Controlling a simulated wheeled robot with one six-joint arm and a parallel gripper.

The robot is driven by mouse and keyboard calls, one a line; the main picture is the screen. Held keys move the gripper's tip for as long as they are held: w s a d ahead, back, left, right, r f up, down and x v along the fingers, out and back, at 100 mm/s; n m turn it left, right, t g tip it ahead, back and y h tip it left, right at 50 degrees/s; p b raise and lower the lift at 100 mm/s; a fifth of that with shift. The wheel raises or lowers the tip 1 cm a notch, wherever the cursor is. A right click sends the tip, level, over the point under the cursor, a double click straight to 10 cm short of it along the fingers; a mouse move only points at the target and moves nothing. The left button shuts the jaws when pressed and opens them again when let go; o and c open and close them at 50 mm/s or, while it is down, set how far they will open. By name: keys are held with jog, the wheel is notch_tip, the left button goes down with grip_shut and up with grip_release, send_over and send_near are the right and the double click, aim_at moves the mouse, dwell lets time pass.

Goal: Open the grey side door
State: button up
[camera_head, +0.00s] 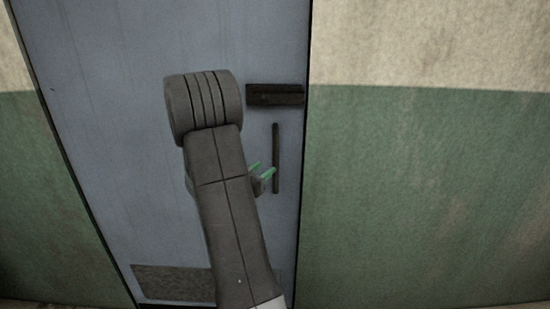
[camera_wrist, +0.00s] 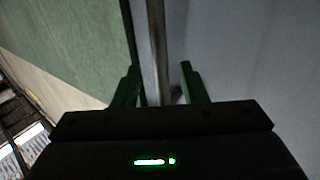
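The grey side door (camera_head: 110,120) fills the left and middle of the head view and looks shut in its frame. Its vertical bar handle (camera_head: 276,150) is near the door's right edge. My gripper (camera_head: 262,172) is just left of the handle's lower part in the head view, partly hidden by my arm. In the wrist view my gripper (camera_wrist: 159,72) is open, with a green finger on each side of the handle (camera_wrist: 158,45). A gap shows between the bar and the right finger. I cannot tell how deep the bar sits between the fingers.
A dark box-like fitting (camera_head: 275,95) is on the door above the handle. A green and cream wall (camera_head: 420,190) stands right of the door, and more wall is at left. A dark plate (camera_head: 170,282) is low on the door.

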aim_at(274, 161)
jog(key=p+x, duration=0.1)
jog(key=x, duration=0.6)
jog(key=shift+w+d, duration=0.15)
jog(key=shift+w, duration=0.15)
grip_shut()
